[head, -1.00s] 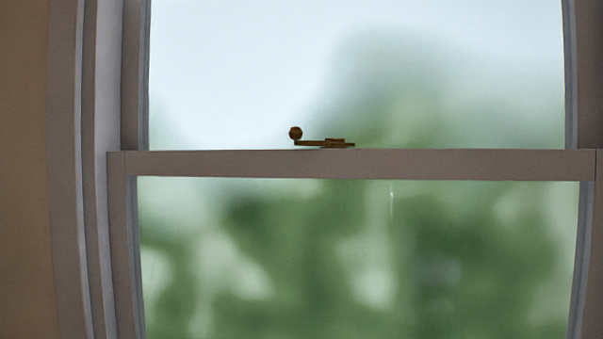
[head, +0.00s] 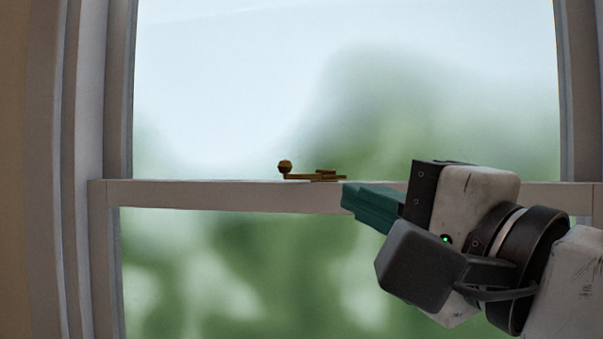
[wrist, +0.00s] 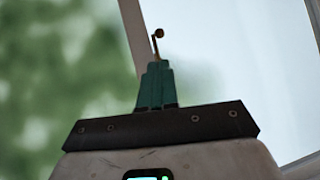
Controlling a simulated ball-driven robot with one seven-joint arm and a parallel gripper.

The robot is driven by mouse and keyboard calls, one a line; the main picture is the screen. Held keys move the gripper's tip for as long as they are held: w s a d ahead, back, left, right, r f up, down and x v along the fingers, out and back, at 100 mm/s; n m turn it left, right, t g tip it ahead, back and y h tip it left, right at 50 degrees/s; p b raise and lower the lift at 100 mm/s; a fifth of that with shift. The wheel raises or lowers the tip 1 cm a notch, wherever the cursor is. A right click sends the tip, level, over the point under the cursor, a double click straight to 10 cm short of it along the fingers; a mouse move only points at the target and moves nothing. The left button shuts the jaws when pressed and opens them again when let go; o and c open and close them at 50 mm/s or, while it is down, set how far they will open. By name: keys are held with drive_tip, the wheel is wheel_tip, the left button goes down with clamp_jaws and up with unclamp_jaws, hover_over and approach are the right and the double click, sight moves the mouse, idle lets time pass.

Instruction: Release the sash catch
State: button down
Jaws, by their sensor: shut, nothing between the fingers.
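The sash catch (head: 318,177) is a small brass piece on top of the window's meeting rail (head: 220,195). Its lever points left and ends in a round knob (head: 285,166). My gripper (head: 347,197) has green fingers, shut and empty, to the right of the catch and slightly below it, pointing left. In the wrist view the fingers (wrist: 156,70) point up toward the catch, and its knob (wrist: 160,33) shows just beyond the tips. I cannot tell whether the fingertips touch the catch; they look apart from it in the head view.
The left window frame (head: 85,120) stands upright beside the glass. The upper pane (head: 230,90) and lower pane (head: 220,270) show blurred greenery and sky. The space around the knob and left along the rail is clear.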

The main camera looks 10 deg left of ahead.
sight(283, 172)
drive_tip(key=p+x, duration=0.3)
drive_tip(key=x, duration=0.9)
drive_tip(key=shift+w+a, duration=0.15)
drive_tip(key=shift+w, duration=0.15)
drive_tip(key=shift+a, duration=0.1)
drive_tip(key=shift+w+a+m+t+h+p, duration=0.2)
drive_tip(key=shift+a+m+t+h, duration=0.35)
drive_tip(key=shift+h, duration=0.55)
drive_tip(key=shift+w+a+m+t+h+p, duration=0.1)
drive_tip(key=shift+w+a+m+t+h, duration=0.1)
drive_tip(key=shift+m+t+h, duration=0.65)
drive_tip(key=shift+w+a+h, duration=0.3)
drive_tip(key=shift+w+h, duration=0.05)
drive_tip(key=shift+w, duration=0.2)
drive_tip(key=shift+a, duration=0.1)
